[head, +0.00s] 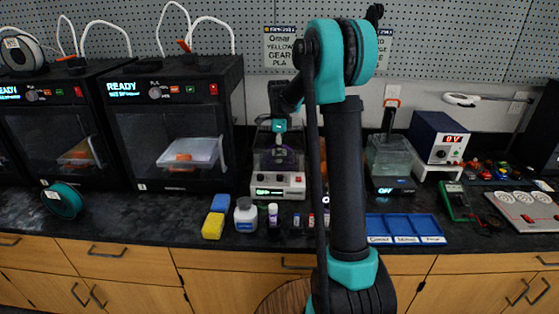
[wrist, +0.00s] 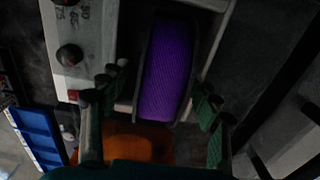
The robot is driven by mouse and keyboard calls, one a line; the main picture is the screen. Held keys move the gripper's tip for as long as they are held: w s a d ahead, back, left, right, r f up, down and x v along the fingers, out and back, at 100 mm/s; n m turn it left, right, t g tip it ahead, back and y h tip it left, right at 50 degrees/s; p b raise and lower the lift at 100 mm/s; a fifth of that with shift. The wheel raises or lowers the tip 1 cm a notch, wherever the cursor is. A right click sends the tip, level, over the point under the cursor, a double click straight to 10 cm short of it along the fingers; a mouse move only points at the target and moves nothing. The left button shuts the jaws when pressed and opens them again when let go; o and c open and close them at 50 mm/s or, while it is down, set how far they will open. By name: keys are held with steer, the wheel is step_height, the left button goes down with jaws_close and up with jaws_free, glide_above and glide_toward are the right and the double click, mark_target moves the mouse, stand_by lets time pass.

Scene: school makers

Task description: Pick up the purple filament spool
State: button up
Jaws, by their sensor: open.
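The purple filament spool (wrist: 168,75) shows in the wrist view as a band of purple filament between dark flanges, in an opening of a white machine (wrist: 85,30). In the head view the spool is a small dark purple shape (head: 283,157) in the machine with a lit display (head: 278,186). My gripper (wrist: 158,105) is open, with a finger to the left and a finger to the right of the spool in the wrist view. I cannot tell whether either finger touches it. In the head view my gripper (head: 279,126) is above the machine, partly hidden by my arm.
Two black printers (head: 175,125) stand at the left, with a teal spool (head: 62,201) in front. Sponges (head: 217,215) and bottles (head: 246,216) line the bench front. A blue tray (head: 405,223), a clear container (head: 391,156) and a power supply (head: 437,139) are to the right.

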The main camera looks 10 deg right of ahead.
step_height(320, 180, down, 4)
steer(key=shift+f, duration=0.1)
steer(key=shift+c, duration=0.3)
jaws_close()
